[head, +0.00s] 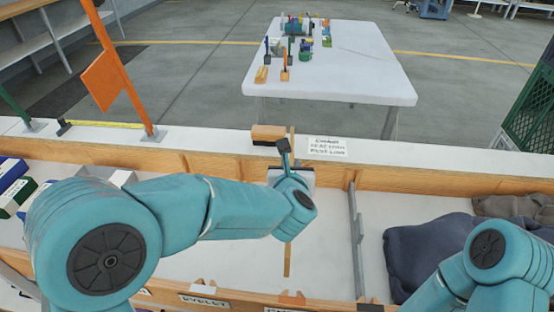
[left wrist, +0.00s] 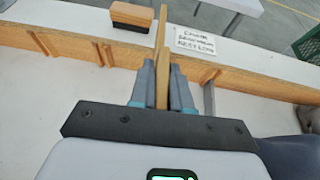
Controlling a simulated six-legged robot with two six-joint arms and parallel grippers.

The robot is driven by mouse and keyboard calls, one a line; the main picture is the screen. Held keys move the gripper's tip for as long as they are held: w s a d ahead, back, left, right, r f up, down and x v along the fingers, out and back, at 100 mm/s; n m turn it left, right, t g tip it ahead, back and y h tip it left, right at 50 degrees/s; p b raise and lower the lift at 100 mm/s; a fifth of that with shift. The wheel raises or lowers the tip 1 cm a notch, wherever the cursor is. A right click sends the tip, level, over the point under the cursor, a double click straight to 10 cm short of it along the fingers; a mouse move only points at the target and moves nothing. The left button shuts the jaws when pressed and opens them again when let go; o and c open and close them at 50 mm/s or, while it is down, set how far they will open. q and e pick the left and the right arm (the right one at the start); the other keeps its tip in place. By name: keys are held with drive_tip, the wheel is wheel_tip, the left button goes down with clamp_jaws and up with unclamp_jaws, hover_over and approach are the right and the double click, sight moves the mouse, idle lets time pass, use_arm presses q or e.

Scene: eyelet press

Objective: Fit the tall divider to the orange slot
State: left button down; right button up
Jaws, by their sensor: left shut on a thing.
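The tall divider (head: 287,262) is a thin wooden board. In the head view its near end shows below my left forearm and its far end rises above the back rail. My left gripper (left wrist: 162,88) is shut on the divider, which also shows upright between the fingers in the left wrist view (left wrist: 161,45). In the head view my wrist and forearm hide the divider's middle. An orange mark (head: 292,298) on the front rail shows the orange slot, close to the divider's near end. Whether the board sits in any slot cannot be told. My right arm shows at lower right; its gripper is out of view.
A grey divider (head: 356,235) stands to the right, with dark cloth (head: 430,258) beyond it. A wooden-topped block (head: 268,134) and a printed card (head: 327,147) lie on the back ledge. An orange flag post (head: 128,85) stands at left. Boxes lie at far left.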

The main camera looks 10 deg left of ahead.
use_arm(q)
drive_tip(key=d, duration=0.1)
drive_tip(key=s+d, duration=0.1)
drive_tip(key=shift+d+m+h, duration=0.3)
drive_tip(key=shift+d+h, duration=0.1)
drive_tip(key=shift+w, duration=0.1)
wheel_tip(320, 180, down, 6)
drive_tip(key=b, duration=0.7)
drive_tip(key=shift+r, duration=0.15)
drive_tip(key=shift+b, duration=0.3)
